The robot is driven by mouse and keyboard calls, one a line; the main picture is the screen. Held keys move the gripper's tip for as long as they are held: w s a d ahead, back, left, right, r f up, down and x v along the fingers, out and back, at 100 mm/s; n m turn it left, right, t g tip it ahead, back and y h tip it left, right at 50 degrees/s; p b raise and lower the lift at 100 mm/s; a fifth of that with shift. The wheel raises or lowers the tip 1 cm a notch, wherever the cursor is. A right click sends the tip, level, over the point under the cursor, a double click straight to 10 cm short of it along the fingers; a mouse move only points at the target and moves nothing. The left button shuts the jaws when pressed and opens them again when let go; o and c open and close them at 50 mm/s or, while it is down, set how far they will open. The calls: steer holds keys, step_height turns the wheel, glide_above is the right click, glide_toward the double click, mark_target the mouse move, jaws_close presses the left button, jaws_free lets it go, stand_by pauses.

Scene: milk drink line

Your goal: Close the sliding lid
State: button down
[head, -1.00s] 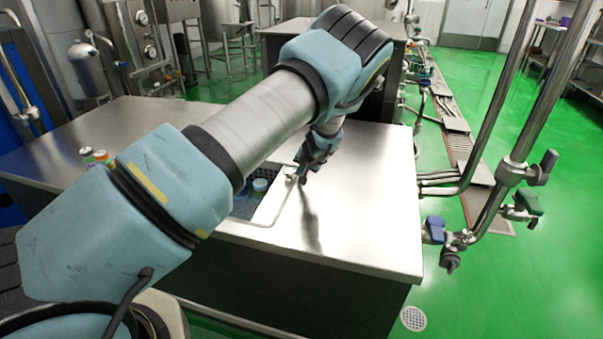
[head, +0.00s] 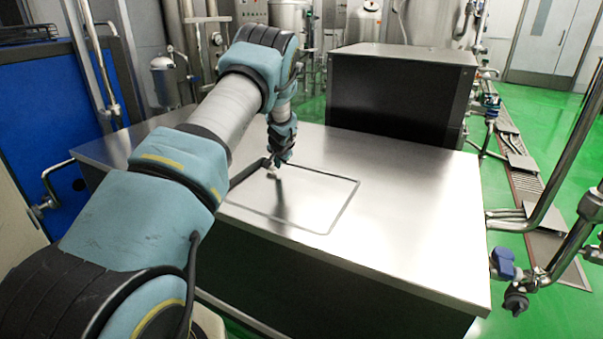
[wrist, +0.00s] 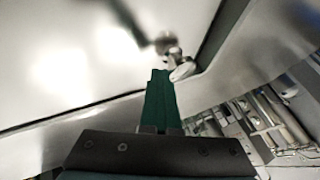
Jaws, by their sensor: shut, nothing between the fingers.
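The sliding lid (head: 320,197) is a flat steel panel in the steel counter top, outlined by a thin dark seam. In the head view a dark strip (head: 247,174) runs along its left edge, partly behind my arm. The lid also fills the upper left of the wrist view (wrist: 70,60). A small pale knob (wrist: 182,70) stands near the lid's edge, by the dark strip. My gripper (head: 277,163) is shut and empty, pointing down close to the knob. Its green fingers (wrist: 160,78) show just beside the knob; whether they touch it I cannot tell.
The counter top (head: 420,210) is bare to the right of the lid. A dark cabinet (head: 400,95) stands behind it. Pipes and blue-handled valves (head: 503,262) stand off the right edge. A blue panel (head: 45,110) is at the left.

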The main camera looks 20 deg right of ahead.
mark_target(263, 171)
steer(key=w+a, duration=0.4)
steer(key=a, duration=0.1)
steer(key=shift+w+a, duration=0.1)
steer(key=shift+w, duration=0.25)
steer(key=shift+w+a+r, duration=0.1)
steer(key=shift+w+a, duration=0.05)
steer(key=shift+a, duration=0.05)
